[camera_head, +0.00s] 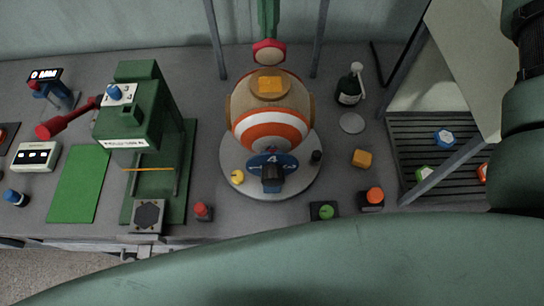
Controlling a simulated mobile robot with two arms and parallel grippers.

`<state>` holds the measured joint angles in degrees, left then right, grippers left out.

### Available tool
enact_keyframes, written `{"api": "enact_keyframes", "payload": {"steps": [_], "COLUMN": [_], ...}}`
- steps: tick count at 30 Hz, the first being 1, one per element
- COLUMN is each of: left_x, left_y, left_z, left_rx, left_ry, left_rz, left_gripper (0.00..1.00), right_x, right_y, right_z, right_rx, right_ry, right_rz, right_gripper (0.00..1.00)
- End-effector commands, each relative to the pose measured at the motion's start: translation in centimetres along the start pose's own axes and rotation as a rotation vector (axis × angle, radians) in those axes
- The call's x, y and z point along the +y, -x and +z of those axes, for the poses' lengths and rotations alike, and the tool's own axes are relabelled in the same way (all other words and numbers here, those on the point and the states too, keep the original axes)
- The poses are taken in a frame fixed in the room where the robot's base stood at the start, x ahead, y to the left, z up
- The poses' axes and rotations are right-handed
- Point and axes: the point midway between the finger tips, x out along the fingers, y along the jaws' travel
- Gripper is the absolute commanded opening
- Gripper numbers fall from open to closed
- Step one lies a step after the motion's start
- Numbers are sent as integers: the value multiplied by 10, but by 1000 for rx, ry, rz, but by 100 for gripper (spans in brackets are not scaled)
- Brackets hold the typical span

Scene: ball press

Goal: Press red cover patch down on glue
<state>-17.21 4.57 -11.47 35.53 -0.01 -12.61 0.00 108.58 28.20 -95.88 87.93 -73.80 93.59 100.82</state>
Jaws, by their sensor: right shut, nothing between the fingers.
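A tan ball (243,104) with orange and white bands sits on a round grey base (228,163). A yellow-orange square (270,84) lies on a tan disc at its top; I cannot tell whether this is the glue. A red rounded piece (268,48), possibly the cover patch, is at the lower end of a green post, just behind the ball's top. Of my right gripper, only a dark part (532,45) shows at the right edge, shut and far from the ball. Its fingertips are not clear. My left gripper is not in view.
A green press machine (138,128) with a red handle (66,121) stands left. A dark bottle (350,89), an orange cube (362,158) and a slatted tray (400,130) are right. Buttons line the front. My green arm parts cover the bottom and right edge.

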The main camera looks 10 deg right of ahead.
Motion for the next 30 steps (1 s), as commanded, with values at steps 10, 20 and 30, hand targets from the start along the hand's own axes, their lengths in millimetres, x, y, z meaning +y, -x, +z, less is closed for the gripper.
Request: {"api": "enact_keyframes", "payload": {"steps": [10,20,30], "left_x": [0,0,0], "left_y": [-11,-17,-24], "left_z": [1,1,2], "left_rx": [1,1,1], "left_ry": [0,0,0], "left_rz": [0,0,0], "left_gripper": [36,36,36], "right_x": [0,-6,-13], "right_y": [-9,-7,-4], "right_z": [0,-11,-22], "right_rx": [0,1,0], "right_ry": [-1,0,0], "right_rz": [0,1,0], "right_gripper": [0,0,0]}}
